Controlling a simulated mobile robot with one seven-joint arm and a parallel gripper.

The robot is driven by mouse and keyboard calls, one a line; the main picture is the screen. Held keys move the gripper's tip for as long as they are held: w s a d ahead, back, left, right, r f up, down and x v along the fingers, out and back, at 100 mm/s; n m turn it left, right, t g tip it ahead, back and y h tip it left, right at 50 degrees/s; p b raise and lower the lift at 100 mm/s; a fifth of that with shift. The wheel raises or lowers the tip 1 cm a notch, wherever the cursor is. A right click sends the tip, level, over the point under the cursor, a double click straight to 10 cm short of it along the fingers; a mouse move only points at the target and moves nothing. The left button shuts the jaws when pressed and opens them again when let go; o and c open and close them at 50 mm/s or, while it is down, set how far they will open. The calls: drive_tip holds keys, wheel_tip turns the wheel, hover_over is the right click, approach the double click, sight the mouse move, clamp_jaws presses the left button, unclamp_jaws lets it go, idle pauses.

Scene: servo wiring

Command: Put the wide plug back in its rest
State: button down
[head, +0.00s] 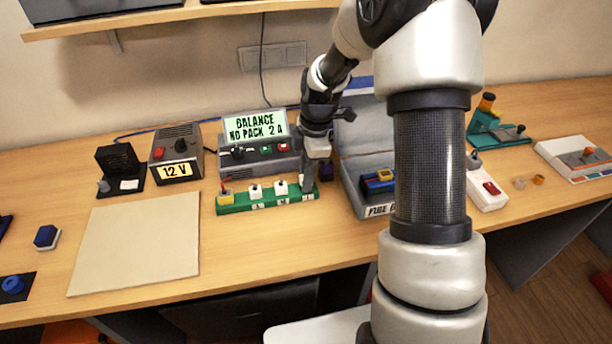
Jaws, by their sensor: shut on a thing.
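The green rest strip (262,202) lies on the desk in front of the charger. A yellow plug (226,199) with a red top stands at its left end, and two white plugs, one left (256,192) and one right (281,188), stand along it. My gripper (307,187) points down over the strip's right end. It is shut on the wide plug, which is mostly hidden by the fingers. The plug is at or just above the right-end place; I cannot tell whether it is seated.
Behind the strip stands the charger (262,155), reading "BALANCE NO PACK 2 A". A 12 V supply (176,152) is to its left. An open grey case (352,188) stands close on the right. A beige mat (135,243) lies bare at left. The desk before the strip is clear.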

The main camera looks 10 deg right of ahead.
drive_tip(key=shift+f, duration=0.3)
drive_tip(key=c, duration=1.5)
unclamp_jaws()
drive_tip(key=shift+r, duration=0.15)
drive_tip(key=shift+d+r+p, duration=0.2)
drive_tip(key=shift+d+r, duration=0.15)
drive_tip(key=shift+r, duration=2.5)
drive_tip(key=shift+d+r+p, duration=0.2)
drive_tip(key=shift+d+r, duration=0.15)
drive_tip(key=shift+r, duration=2.5)
drive_tip(key=shift+d+r+p, duration=0.2)
drive_tip(key=shift+d+r, duration=0.15)
drive_tip(key=shift+r, duration=2.5)
